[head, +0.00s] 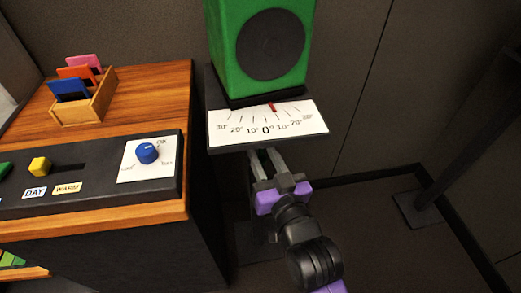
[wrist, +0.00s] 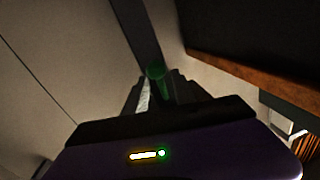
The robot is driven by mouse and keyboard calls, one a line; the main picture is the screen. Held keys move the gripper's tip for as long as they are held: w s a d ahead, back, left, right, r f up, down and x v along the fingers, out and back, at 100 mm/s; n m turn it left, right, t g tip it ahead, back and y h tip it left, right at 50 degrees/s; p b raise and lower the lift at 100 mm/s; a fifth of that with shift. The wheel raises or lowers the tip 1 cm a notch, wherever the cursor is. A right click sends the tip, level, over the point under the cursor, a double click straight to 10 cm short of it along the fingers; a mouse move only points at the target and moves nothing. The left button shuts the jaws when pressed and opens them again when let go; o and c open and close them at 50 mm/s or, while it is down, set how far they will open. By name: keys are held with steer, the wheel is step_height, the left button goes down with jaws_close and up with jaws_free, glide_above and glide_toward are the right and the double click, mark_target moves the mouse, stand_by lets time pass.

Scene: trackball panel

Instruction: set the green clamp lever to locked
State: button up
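The green clamp lever (wrist: 155,73) shows dimly in the wrist view, at the far end of the gap between my fingers. Its dark green length runs down between them. My gripper (wrist: 158,86) appears open, with one finger on each side of the lever; contact cannot be made out. In the head view my gripper (head: 264,153) reaches up to the front edge of the scale plate, its two fingers apart. The lever is hidden there under the plate. Its locked or unlocked position cannot be told.
A green speaker (head: 236,45) stands on the plate with the white angle scale (head: 232,124); a red pointer is near zero. To the left is a wooden console (head: 165,85) with a blue knob (head: 147,153) and yellow slider (head: 40,165). The floor to the right is clear near my arm.

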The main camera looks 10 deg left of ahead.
steer(key=shift+x, duration=1.15)
jaws_close()
